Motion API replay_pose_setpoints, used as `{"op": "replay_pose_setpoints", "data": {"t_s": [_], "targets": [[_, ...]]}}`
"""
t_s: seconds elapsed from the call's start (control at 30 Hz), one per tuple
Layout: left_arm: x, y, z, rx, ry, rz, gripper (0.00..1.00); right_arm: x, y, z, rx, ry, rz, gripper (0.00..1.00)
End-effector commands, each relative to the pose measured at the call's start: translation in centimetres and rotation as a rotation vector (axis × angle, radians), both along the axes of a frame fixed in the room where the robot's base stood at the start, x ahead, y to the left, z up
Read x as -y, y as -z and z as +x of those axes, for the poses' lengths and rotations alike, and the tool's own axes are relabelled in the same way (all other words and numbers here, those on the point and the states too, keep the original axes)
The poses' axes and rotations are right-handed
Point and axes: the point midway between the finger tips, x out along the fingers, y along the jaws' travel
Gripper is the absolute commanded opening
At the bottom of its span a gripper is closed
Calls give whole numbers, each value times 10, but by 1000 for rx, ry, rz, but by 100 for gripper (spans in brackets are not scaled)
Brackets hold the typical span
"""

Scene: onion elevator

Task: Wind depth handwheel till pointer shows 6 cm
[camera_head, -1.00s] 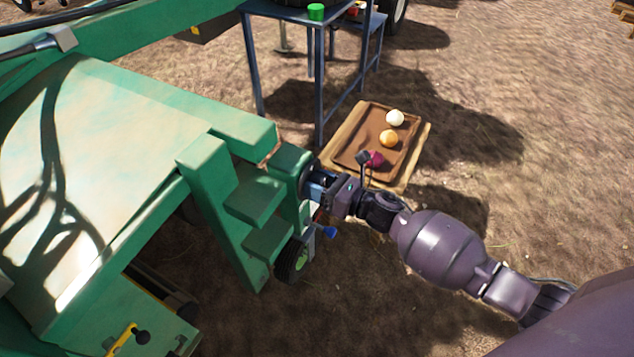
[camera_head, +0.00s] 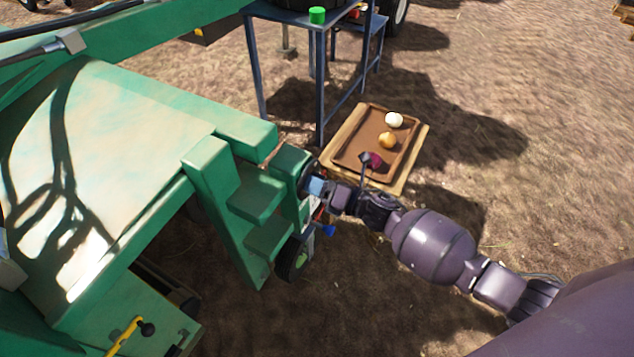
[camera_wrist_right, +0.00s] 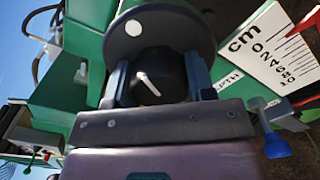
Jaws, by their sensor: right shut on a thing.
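The depth handwheel shows in the right wrist view as a dark disc (camera_wrist_right: 165,32) with a white dot, with a dark hub (camera_wrist_right: 155,78) bearing a white line. My right gripper (camera_wrist_right: 158,72) is shut on the hub, one finger on each side. In the head view my right gripper (camera_head: 318,188) is at the handwheel (camera_head: 306,180) on the green machine's side. The white cm scale (camera_wrist_right: 276,52), numbered 0 to 10, is right of the wheel. My left gripper is not in view.
A blue knob (camera_wrist_right: 274,142) is below the scale and also shows in the head view (camera_head: 328,230). Green steps (camera_head: 262,195) are left of the wheel. A brown tray (camera_head: 350,152) with onions lies behind my right arm, near a blue stand (camera_head: 321,90).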

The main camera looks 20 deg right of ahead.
Motion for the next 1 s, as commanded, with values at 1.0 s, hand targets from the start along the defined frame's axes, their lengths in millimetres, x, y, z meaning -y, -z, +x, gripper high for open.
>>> {"op": "replay_pose_setpoints", "data": {"t_s": [1.0], "targets": [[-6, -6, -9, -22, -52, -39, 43, -1, -5, 0, -574, -2, 736, 26]]}}
